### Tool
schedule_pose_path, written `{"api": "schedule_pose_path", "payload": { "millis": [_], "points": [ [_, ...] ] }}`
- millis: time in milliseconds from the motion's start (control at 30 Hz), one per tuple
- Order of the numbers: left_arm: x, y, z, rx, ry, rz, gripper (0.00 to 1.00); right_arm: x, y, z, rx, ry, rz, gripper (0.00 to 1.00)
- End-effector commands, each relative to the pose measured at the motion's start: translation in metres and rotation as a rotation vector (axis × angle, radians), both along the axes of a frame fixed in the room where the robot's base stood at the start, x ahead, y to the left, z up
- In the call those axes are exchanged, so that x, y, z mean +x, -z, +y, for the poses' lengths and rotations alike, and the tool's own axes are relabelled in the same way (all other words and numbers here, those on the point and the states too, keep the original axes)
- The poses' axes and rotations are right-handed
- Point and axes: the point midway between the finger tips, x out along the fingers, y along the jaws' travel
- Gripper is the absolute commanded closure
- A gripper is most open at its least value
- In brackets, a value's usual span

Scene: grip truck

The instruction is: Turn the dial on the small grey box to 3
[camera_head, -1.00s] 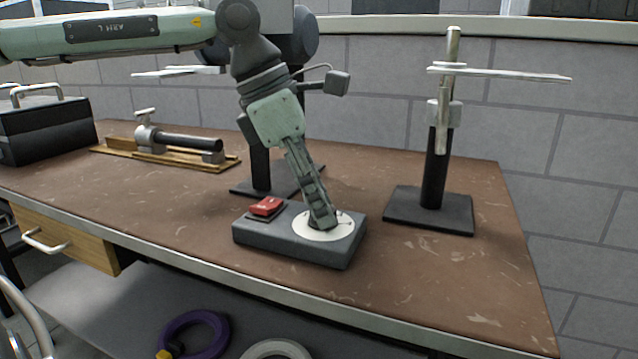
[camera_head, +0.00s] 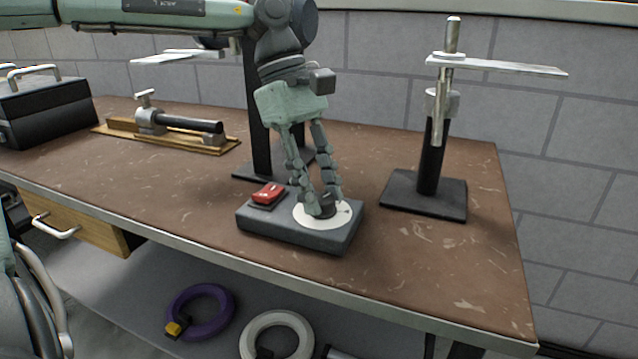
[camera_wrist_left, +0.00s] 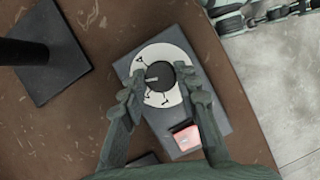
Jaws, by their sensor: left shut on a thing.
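The small grey box (camera_head: 290,232) lies on the brown workbench. It carries a red switch (camera_head: 268,194) on its left and a white dial plate (camera_head: 313,222) on its right. A dark round knob (camera_wrist_left: 160,76) sits at the middle of the plate. My left gripper (camera_head: 325,207) comes down from above and is shut on the knob. In the left wrist view its fingers stand on either side of the knob. The plate has black marks, too small to read.
A clamp stand (camera_head: 428,190) stands right of the box, and another stand is behind my left arm. A wooden-based device (camera_head: 170,138) and a black case (camera_head: 45,110) are at the left. Purple (camera_head: 201,311) and white (camera_head: 277,338) rings lie below the bench.

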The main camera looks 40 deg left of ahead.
Motion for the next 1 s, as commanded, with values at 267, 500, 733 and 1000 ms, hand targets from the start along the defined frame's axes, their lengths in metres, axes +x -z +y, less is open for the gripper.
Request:
{"api": "schedule_pose_path", "payload": {
  "millis": [267, 500, 733, 1000],
  "points": [
    [0.0004, 0.0006, 0.0003, 0.002, 0.06, 0.0, 0.98, -0.0046, 0.001, -0.003, -0.006, 0.008, 0.02, 1.0],
    [0.0003, 0.0007, 0.0002, 0.002, 0.066, 0.0, 0.98, -0.0049, 0.0012, -0.003, -0.006, 0.008, 0.021, 1.0],
    [0.0002, 0.0007, 0.0002, 0.002, 0.065, 0.001, 0.63, -0.005, 0.0013, -0.0031, -0.007, 0.008, 0.022, 1.0],
    [0.0003, 0.0004, 0.0, 0.001, 0.064, 0.0, 0.48, -0.0051, 0.0013, -0.0031, -0.005, 0.008, 0.022, 1.0]
  ]
}}
